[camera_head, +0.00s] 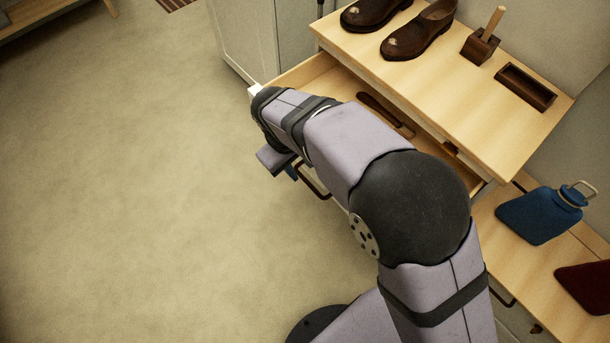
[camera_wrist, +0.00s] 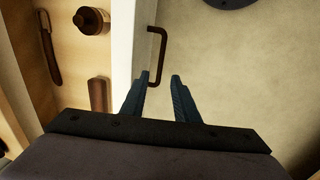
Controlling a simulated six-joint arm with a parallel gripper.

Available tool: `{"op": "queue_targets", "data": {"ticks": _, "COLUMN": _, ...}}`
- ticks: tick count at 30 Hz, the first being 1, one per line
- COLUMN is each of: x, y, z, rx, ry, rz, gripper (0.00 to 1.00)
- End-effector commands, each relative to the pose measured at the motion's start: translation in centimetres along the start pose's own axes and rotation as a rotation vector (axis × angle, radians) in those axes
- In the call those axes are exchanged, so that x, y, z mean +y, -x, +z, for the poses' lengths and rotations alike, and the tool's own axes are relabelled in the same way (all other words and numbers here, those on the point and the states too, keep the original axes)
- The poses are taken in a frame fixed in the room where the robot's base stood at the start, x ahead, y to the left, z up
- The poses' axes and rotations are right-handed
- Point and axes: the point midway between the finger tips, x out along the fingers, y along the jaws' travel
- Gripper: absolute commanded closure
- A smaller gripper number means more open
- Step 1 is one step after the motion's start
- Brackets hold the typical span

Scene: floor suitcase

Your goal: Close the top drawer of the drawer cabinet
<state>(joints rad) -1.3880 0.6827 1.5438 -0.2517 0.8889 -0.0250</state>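The drawer cabinet (camera_head: 470,95) has a light wooden top, and its top drawer (camera_head: 318,84) is pulled out. The wrist view shows the white drawer front (camera_wrist: 124,55) and its dark bar handle (camera_wrist: 163,42); the handle also shows in the head view (camera_head: 318,192), partly behind my arm. In the head view my arm hides most of the gripper and drawer front.
Brown shoes (camera_head: 418,32), a brush holder (camera_head: 480,45) and a dark tray (camera_head: 525,87) stand on the cabinet. A dark long-handled item (camera_head: 385,113) lies in the drawer. The floor at left is clear.

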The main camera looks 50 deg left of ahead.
Motion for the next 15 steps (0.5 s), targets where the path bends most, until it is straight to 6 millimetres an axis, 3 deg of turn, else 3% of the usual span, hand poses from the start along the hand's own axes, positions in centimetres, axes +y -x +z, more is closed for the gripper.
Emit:
{"op": "queue_targets", "data": {"ticks": 8, "x": 0.0, "y": -0.8, "z": 0.2, "rx": -0.007, "ry": 0.002, "rz": -0.002, "gripper": 0.72}}
{"op": "queue_targets", "data": {"ticks": 15, "x": -0.1, "y": -3.6, "z": 0.3, "rx": -0.010, "ry": 0.002, "rz": -0.003, "gripper": 0.72}}
